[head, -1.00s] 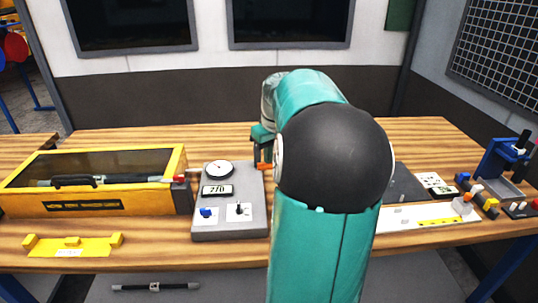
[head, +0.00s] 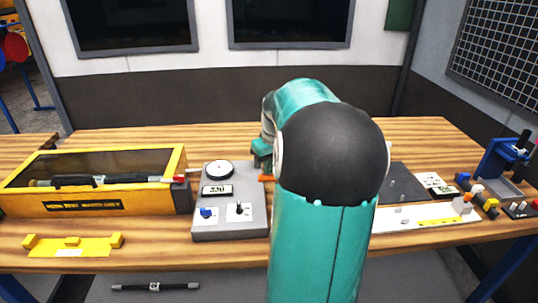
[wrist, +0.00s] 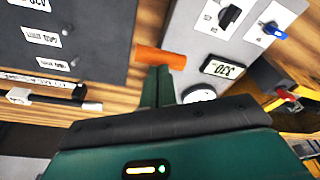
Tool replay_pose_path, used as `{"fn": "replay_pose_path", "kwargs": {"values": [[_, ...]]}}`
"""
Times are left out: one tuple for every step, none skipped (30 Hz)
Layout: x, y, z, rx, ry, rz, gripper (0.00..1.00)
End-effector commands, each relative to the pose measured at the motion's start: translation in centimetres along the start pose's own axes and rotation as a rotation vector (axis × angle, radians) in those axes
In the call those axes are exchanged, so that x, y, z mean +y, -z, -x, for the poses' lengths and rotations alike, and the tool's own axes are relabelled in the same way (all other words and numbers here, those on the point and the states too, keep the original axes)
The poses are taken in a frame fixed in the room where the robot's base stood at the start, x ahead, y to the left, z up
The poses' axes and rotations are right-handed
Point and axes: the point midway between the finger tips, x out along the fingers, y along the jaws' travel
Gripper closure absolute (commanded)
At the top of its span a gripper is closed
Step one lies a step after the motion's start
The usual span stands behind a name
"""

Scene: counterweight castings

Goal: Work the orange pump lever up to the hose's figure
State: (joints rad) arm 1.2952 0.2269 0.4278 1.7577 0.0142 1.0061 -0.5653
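The orange lever (head: 265,178) stands at the right side of the grey pump box (head: 228,228), mostly behind my arm. In the wrist view its orange grip (wrist: 160,58) lies crosswise at the tips of my gripper (wrist: 158,72). The two fingers are close together and look shut; the grip spans across both rather than sitting between them. Contact is hard to confirm. The pump's display (head: 217,191) appears to read 330, below a round dial (head: 219,170). A yellow case (head: 100,213) with a dark clear lid holds a black hose (head: 120,179), its end beside the pump.
A blue knob (head: 207,213) and a black switch (head: 239,209) are on the pump's front. A yellow bracket (head: 72,246) lies in front of the case. A dark plate with white labels (wrist: 70,40) lies across a strip of bare wood from the pump.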

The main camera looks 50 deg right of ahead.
Motion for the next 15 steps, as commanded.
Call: {"fn": "replay_pose_path", "kwargs": {"values": [[-0.01, -0.08, -0.34, -0.001, 0.002, 0.000, 1.00], [0.00, -0.10, -0.45, -0.001, 0.002, 0.000, 1.00], [0.00, -0.13, -0.61, -0.002, 0.002, 0.000, 1.00], [0.00, -0.16, -0.73, -0.002, 0.002, 0.000, 1.00], [-0.01, -0.19, -0.85, -0.002, 0.002, 0.000, 1.00], [-0.01, -0.23, -1.02, -0.002, 0.002, 0.000, 1.00], [0.00, -0.21, -0.95, -0.002, 0.002, 0.000, 1.00], [0.00, -0.21, -0.94, -0.002, 0.002, 0.000, 1.00], [0.00, -0.21, -0.93, -0.002, 0.002, 0.000, 1.00], [0.00, -0.20, -0.93, -0.002, 0.002, 0.000, 1.00], [0.00, -0.21, -0.93, -0.002, 0.002, 0.000, 1.00], [-0.01, -0.21, -0.93, -0.002, 0.002, 0.000, 1.00], [-0.01, -0.21, -0.93, -0.002, 0.002, 0.000, 1.00], [-0.01, -0.20, -0.91, -0.002, 0.002, 0.000, 1.00], [0.00, -0.18, -0.83, -0.002, 0.001, 0.000, 1.00]]}}
